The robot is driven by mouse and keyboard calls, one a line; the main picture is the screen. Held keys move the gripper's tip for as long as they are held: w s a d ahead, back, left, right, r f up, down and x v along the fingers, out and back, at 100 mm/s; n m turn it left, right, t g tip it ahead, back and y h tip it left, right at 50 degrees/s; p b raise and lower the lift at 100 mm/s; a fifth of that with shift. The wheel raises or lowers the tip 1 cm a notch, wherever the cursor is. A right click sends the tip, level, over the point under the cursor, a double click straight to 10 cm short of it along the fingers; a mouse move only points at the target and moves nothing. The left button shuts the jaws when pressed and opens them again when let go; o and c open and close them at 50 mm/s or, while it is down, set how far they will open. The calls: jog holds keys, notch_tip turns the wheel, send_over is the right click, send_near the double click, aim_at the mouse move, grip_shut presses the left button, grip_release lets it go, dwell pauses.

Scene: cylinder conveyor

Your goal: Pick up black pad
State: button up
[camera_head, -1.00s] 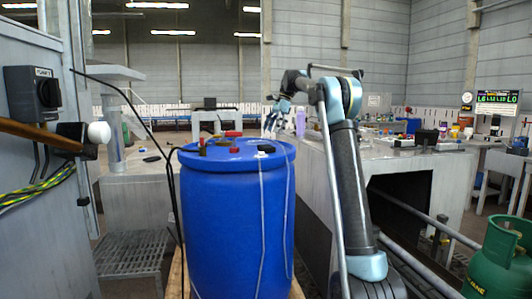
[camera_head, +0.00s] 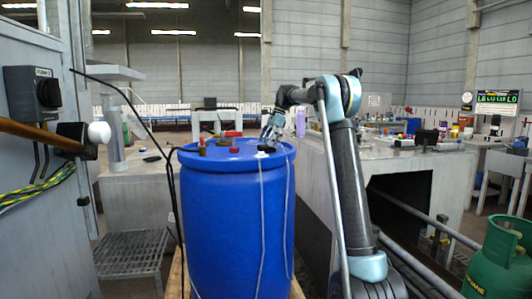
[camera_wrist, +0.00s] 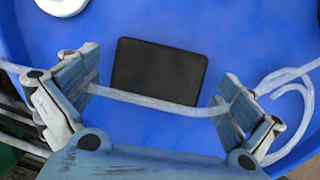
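The black pad (camera_wrist: 158,72) is a flat dark rectangle lying on the blue lid of the barrel (camera_head: 238,220). In the wrist view it shows between and beyond my gripper's two fingers. My gripper (camera_wrist: 157,92) is open and empty, one finger on each side of the pad, and I see no contact. A pale cord (camera_wrist: 150,101) crosses the pad's near edge between the fingers. In the head view my gripper (camera_head: 270,134) is low over the right part of the lid. A small dark piece shows beside it there, but I cannot tell whether it is the pad.
A white round item (camera_wrist: 62,4) lies on the lid at the wrist view's top left. Several small red and dark items, including a red one (camera_head: 233,134), sit on the lid. A grey workbench (camera_head: 400,165) stands right of the barrel, and a green gas cylinder (camera_head: 497,255) at far right.

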aim_at(267, 146)
jog(key=c, duration=0.7)
notch_tip(267, 146, up, 10)
dwell(0.4)
jog(key=shift+c, duration=0.2)
